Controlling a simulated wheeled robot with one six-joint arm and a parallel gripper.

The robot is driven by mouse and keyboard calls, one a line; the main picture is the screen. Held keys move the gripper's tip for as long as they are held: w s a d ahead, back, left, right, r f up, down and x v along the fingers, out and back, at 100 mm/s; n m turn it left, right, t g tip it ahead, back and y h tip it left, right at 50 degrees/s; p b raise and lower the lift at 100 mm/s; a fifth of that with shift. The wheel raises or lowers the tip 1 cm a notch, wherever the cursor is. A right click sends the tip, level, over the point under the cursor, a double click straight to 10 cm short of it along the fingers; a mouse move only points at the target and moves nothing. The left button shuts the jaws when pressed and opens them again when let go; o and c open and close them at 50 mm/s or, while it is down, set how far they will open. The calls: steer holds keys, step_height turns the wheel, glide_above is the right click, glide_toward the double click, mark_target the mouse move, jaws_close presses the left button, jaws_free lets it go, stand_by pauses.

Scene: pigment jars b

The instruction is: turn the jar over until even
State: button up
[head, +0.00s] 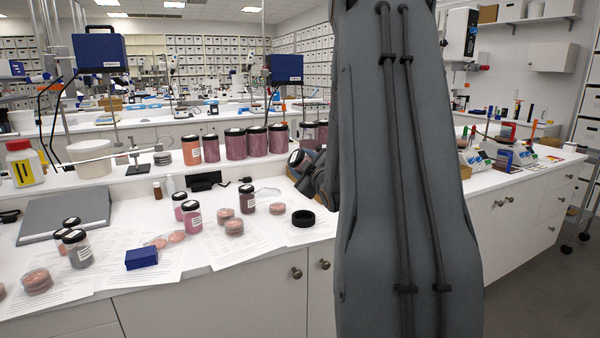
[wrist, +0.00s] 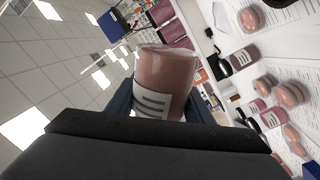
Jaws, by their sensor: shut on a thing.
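My gripper (head: 305,178) is raised above the bench, partly hidden behind my arm in the head view. It is shut on a jar (wrist: 165,85) of pinkish-brown pigment with a white label. In the wrist view the jar sits between the two fingers, one on each side. The ceiling shows at the left of that view, so the jar looks tipped well over towards its side. Its near end is hidden behind the gripper body. In the head view the held jar (head: 297,158) is small and tilted. I cannot tell how even the pigment is.
A black ring (head: 303,218) lies on a paper on the bench below my gripper. Several small jars, such as a pink one (head: 192,217), and stacked dishes (head: 234,227) stand left of it. Larger pigment jars (head: 235,144) line the raised shelf behind.

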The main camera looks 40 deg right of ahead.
steer(key=n+b, duration=0.5)
steer(key=b, duration=0.2)
steer(key=f+n+b, duration=0.1)
steer(key=n+b, duration=0.5)
steer(key=b, duration=0.2)
steer(key=f+n+b, duration=0.1)
steer(key=n+b, duration=0.5)
steer(key=b, duration=0.1)
steer(key=shift+r+n+b, duration=0.1)
steer(key=shift+n+b, duration=0.2)
steer(key=shift+b, duration=0.05)
